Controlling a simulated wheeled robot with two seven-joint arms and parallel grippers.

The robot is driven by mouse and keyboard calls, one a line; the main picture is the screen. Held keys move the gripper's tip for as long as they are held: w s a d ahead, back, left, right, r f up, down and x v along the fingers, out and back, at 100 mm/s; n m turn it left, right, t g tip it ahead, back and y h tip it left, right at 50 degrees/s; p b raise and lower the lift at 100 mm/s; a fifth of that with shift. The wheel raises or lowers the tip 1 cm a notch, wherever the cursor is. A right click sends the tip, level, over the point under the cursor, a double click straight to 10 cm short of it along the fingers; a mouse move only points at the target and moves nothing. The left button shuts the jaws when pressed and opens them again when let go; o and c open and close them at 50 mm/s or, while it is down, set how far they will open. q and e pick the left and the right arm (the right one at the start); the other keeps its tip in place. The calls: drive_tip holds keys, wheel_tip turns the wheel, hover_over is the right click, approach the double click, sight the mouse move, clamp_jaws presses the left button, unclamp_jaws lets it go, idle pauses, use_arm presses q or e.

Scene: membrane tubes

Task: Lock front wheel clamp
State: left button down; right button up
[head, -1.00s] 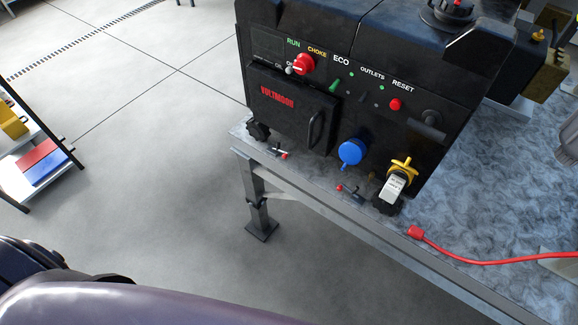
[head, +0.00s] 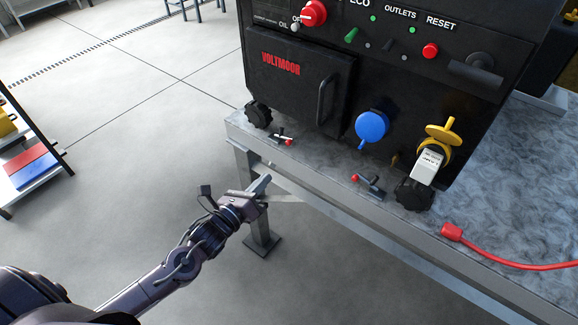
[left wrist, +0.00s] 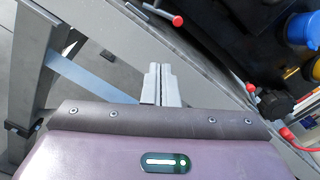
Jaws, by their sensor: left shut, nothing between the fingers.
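Two small toggle clamps with red-tipped handles sit on the bench edge in front of the black generator (head: 295,95). One clamp (head: 283,138) is beside the left black wheel (head: 258,114); the other clamp (head: 367,185) is beside the right wheel (head: 413,194). I cannot tell which is called the front one. My left gripper (head: 264,182) is shut and empty, just off the bench edge, below the left clamp and apart from it. In the left wrist view its fingertips (left wrist: 160,68) meet, with the left clamp's red tip (left wrist: 177,20) above and the right clamp's red tip (left wrist: 250,87) at right.
The grey bench (head: 500,225) has a leg (head: 262,230) beneath my left gripper. A blue cap (head: 371,126), a yellow-lidded socket with a white plug (head: 428,165) and a red cable (head: 500,261) are near the right clamp. A shelf (head: 30,170) stands at far left.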

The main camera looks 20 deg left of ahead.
sight(289, 154)
use_arm(q)
drive_tip(key=shift+d+r+m+h, duration=0.2)
drive_tip(key=shift+d+r+m, duration=0.15)
drive_tip(key=shift+r, duration=0.2)
drive_tip(key=shift+d+r+m+h, duration=0.2)
drive_tip(key=shift+r+m, duration=0.25)
drive_tip(key=shift+r, duration=0.1)
use_arm(e)
drive_tip(key=shift+w+f, duration=0.1)
drive_tip(key=shift+f, duration=0.2)
use_arm(q)
drive_tip(key=x, duration=0.8)
drive_tip(key=shift+w+r, duration=0.1)
drive_tip(key=shift+w, duration=0.25)
drive_tip(key=shift+w+d, duration=0.25)
drive_tip(key=shift+w, duration=0.25)
use_arm(e)
drive_tip(key=shift+s+d+f, duration=0.1)
drive_tip(key=shift+s+d, duration=0.05)
drive_tip(key=shift+s, duration=0.55)
drive_tip(key=shift+w, duration=0.1)
